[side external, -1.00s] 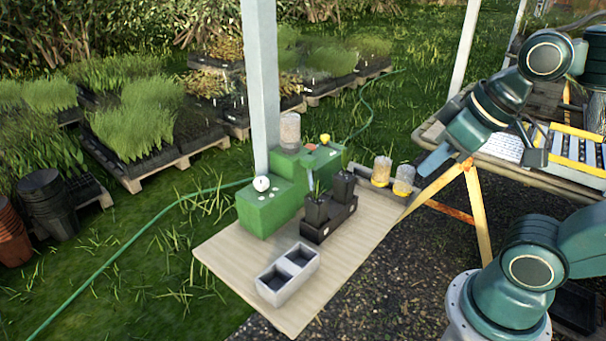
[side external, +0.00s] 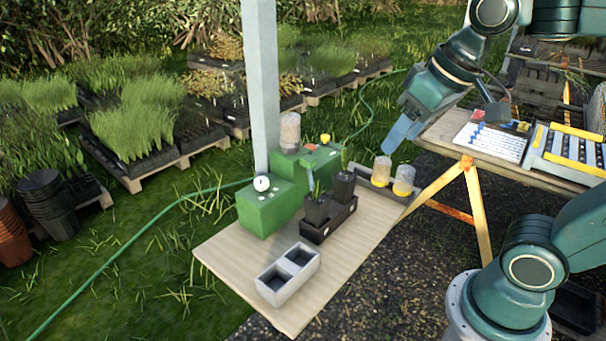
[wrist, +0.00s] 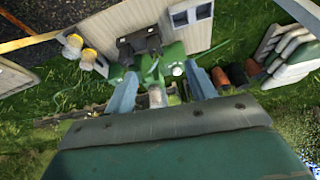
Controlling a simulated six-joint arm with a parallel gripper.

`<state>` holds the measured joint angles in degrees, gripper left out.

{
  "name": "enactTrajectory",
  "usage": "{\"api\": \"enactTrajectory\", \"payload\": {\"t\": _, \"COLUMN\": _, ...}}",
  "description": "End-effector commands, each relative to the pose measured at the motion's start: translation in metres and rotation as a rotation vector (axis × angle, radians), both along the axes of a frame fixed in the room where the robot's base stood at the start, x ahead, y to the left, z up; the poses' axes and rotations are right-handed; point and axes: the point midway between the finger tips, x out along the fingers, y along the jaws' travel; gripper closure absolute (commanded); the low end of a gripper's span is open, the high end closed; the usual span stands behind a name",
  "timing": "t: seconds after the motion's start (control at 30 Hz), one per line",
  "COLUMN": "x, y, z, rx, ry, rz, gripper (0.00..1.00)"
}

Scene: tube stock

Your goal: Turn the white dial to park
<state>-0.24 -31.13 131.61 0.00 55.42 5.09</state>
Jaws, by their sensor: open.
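The white dial (side external: 262,184) sits on the top edge of the lower green box (side external: 265,210), at the left end of the wooden table. Its pointer setting is too small to read. It also shows small in the wrist view (wrist: 177,71). My gripper (side external: 396,140) is above and to the right of the table, over the two capped jars, well apart from the dial. In the wrist view its two blue-grey fingers (wrist: 162,90) are spread with nothing between them.
A taller green block (side external: 318,165) carries a yellow knob (side external: 325,139) and a clear jar (side external: 290,133). Potted plants (side external: 330,205) stand in a black tray beside the green boxes. A grey two-cell tray (side external: 287,275) lies in front. A white post (side external: 262,90) rises behind.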

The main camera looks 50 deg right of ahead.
Motion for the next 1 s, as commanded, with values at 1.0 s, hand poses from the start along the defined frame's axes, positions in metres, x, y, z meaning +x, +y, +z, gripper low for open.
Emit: {"api": "enactTrajectory", "payload": {"t": 1.0, "x": 0.228, "y": 0.008, "z": 0.0, "rx": 0.091, "ry": 0.27, "rz": -0.308, "gripper": 0.44}}
